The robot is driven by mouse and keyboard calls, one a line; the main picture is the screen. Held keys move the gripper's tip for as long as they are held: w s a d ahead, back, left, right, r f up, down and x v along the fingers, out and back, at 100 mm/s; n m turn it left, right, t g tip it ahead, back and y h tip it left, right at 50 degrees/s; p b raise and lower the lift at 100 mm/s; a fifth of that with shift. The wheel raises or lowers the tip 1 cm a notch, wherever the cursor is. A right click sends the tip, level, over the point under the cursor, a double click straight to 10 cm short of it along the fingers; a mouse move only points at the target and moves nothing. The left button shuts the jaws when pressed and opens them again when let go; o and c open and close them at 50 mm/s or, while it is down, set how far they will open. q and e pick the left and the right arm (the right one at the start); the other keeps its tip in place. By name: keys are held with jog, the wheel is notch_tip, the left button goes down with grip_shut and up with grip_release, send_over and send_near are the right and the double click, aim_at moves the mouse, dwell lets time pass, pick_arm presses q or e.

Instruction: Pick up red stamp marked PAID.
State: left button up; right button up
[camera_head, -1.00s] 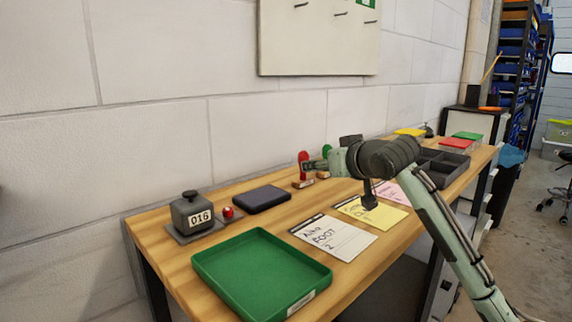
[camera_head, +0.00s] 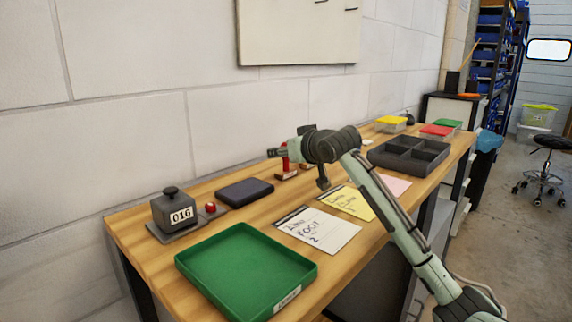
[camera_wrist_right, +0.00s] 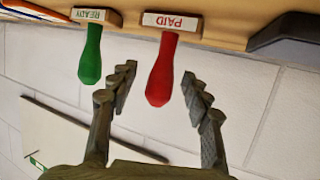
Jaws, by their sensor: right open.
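The red stamp marked PAID (camera_wrist_right: 162,75) has a red handle on a wooden block with a white PAID label. In the right wrist view, which is inverted, its handle lies between the two open fingers of my right gripper (camera_wrist_right: 158,72), with gaps on both sides. In the head view the stamp (camera_head: 286,166) stands upright on the wooden bench, partly hidden by my right gripper (camera_head: 274,152), which is at handle height. My left gripper is not in view.
A green stamp marked READY (camera_wrist_right: 91,55) stands close beside the red one. A dark divided tray (camera_head: 408,153) is to the right. The wall is close behind.

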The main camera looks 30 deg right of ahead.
jog(key=shift+c, duration=0.6)
grip_shut()
